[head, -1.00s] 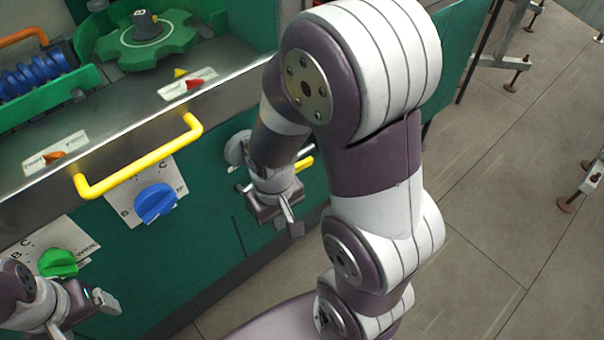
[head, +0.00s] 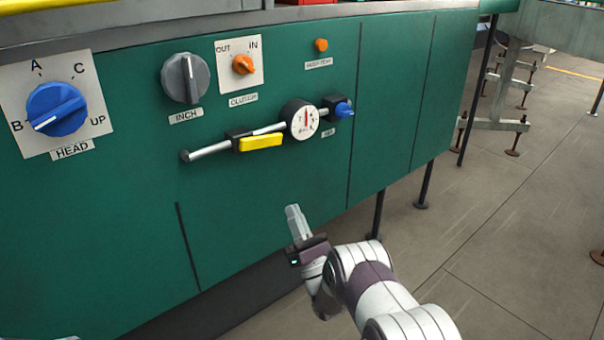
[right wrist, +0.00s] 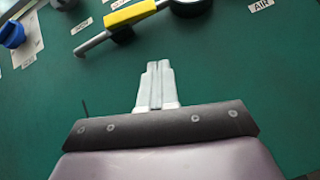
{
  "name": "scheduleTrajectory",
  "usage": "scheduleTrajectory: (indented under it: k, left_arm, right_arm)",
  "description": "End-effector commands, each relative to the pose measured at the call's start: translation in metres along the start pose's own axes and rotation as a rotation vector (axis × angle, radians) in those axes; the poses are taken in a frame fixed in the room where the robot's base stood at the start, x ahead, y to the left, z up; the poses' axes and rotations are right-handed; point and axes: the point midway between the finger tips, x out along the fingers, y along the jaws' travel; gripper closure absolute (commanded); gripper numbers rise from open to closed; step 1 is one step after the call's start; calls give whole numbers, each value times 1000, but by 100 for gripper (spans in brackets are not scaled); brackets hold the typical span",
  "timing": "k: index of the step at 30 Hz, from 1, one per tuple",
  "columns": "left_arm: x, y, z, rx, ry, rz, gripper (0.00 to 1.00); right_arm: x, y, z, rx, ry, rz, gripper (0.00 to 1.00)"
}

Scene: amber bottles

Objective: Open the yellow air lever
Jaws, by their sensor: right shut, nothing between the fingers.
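The yellow air lever (head: 261,142) lies along a thin grey pipe (head: 208,149) on the green machine panel. It points the same way as the pipe. A round gauge (head: 304,119) and a blue knob (head: 343,110) sit on the pipe to its right. My right gripper (head: 294,213) is shut and empty, below and right of the lever, apart from it. In the right wrist view the yellow lever (right wrist: 130,14) is at the top, beyond the shut fingertips (right wrist: 158,66). I do not see my left gripper in the head view.
On the panel are a blue HEAD dial (head: 57,109), a grey INCH dial (head: 186,78), an orange CLUTCH switch (head: 243,64) and a small orange button (head: 321,45). Open floor (head: 480,250) lies to the right.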

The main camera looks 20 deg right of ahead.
Motion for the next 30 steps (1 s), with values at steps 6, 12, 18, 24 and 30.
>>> scheduleTrajectory:
  k: [6,12,18,24,30]
  left_arm:
    - [-4,0,0,0,-1,0,16]
    - [5,0,1,0,-1,0,16]
    - [21,0,3,0,-2,0,16]
    - [33,0,4,0,-2,0,16]
    - [36,0,5,0,-1,0,16]
  right_arm:
    - [11,3,6,-120,-26,11,100]
    - [45,3,4,-118,-28,13,100]
    - [89,3,4,-117,-28,12,100]
    - [116,5,24,-118,-27,10,100]
    - [126,7,35,-116,-24,8,100]
